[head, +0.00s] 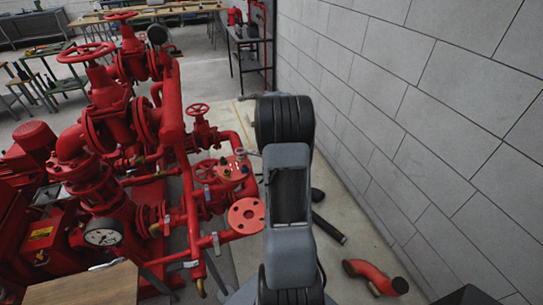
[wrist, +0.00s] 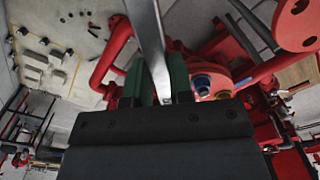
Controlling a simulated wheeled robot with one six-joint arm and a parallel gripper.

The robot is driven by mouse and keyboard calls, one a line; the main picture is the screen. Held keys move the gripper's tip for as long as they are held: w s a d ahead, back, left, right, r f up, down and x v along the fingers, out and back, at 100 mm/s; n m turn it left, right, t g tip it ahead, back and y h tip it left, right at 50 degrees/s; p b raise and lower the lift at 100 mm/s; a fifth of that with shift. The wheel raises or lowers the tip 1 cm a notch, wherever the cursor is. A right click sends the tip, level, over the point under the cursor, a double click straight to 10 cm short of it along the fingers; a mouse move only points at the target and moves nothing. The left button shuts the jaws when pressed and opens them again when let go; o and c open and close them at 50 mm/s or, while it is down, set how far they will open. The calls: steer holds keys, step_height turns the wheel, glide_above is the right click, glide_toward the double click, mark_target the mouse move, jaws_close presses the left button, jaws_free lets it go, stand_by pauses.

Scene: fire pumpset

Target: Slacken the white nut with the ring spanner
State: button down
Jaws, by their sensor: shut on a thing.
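My gripper (wrist: 158,88) shows in the wrist view with its green-padded fingers shut on the ring spanner. The spanner's flat silver shank (wrist: 148,35) runs up out of the top of the picture, so its far end is out of view there. In the head view my own arm hides the gripper. A small pale nut, likely the white nut (head: 239,151), sits on the red flange left of my arm in the head view.
Red pump pipework with handwheels (head: 85,52) fills the left. A bare red flange (head: 246,215) is close beside my arm. A grey block wall (head: 430,110) stands on the right. A red pipe elbow (head: 375,274) lies on the floor. A wooden tabletop (head: 85,285) is at lower left.

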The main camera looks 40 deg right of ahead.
steer(key=shift+f+b, duration=1)
steer(key=shift+f, duration=0.4)
steer(key=w+d+n+p, duration=0.1)
steer(key=w+d+n, duration=0.2)
steer(key=d+n, duration=0.1)
steer(key=shift+w+d+n, duration=0.3)
steer(key=shift+d+n, duration=0.1)
steer(key=shift+n, duration=0.2)
stand_by(0.4)
steer(key=shift+s+a+r+m, duration=0.15)
steer(key=shift+s+a+m, duration=0.05)
steer(key=shift+s+m, duration=0.1)
stand_by(0.3)
steer(key=shift+r, duration=0.1)
steer(key=shift+r+p, duration=1.65)
steer(key=shift+r, duration=0.8)
